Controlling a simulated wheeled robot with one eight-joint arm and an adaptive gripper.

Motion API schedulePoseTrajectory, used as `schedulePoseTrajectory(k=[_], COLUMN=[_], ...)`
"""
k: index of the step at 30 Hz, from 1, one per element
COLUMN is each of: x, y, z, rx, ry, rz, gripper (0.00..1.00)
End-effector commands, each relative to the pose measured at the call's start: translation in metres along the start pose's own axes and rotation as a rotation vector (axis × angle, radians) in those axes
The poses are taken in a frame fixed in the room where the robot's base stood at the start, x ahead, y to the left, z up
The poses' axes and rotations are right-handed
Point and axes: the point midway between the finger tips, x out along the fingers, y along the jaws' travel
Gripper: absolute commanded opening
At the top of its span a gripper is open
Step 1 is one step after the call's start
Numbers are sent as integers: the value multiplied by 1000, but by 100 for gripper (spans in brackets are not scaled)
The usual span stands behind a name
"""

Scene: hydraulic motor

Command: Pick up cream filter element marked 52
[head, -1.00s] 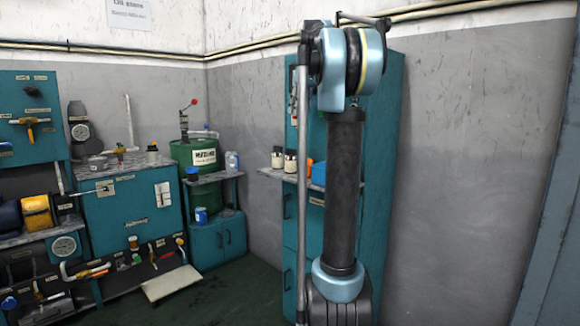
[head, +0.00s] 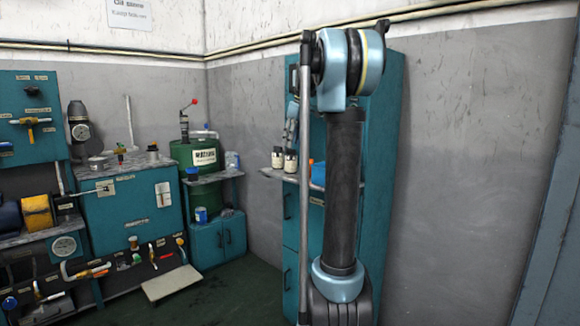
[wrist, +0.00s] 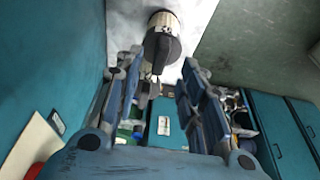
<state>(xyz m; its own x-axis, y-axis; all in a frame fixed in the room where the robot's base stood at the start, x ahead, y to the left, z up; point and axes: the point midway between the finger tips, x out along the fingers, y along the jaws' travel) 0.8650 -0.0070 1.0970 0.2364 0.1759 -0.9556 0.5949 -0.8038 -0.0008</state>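Two cream filter elements with dark bands stand side by side on the shelf of the teal cabinet in the head view, a left one (head: 277,157) and a right one (head: 290,161). Their markings are too small to read, so I cannot tell which is 52. My gripper (head: 291,124) is just above them, partly hidden by my arm. In the wrist view my gripper (wrist: 163,57) is open, with its fingers spread and nothing seen held. One cream filter element (wrist: 164,18) with a dark top shows beyond the fingertips, roughly in line with the gap.
The shelf (head: 270,172) carries the filters; an orange item (head: 311,162) and a blue item stand to their right, partly behind my arm. The teal cabinet (head: 395,120) rises close beside the gripper. A green drum (head: 188,158) and a workbench stand left. Floor between is clear.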

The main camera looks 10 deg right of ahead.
Motion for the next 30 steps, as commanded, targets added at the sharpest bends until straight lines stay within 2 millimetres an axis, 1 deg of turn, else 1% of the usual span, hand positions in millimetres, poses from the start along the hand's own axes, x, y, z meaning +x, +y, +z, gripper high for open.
schedulePoseTrajectory(k=[1, 3, 7, 10, 16, 17, 18, 20, 21, 22, 30], x=[8, 18, 30, 35, 35, 35, 35, 35, 35, 35, 35], y=[0, 1, 1, 1, 1, 1, 1, 1, 1, 1, 1], z=[2, 3, 2, 3, 3, 3, 3, 3, 3, 3, 3], rx=[0, 0, 0, 0, 0, 0, 0, 0, 0, 0, 0], ry=[0, 0, 0, 0, 0, 0, 0, 0, 0, 0, 0], rz=[0, 0, 0, 0, 0, 0, 0, 0, 0, 0, 0], gripper=[37, 37, 37, 37, 37, 34, 25, 12, 3, 0, 0])
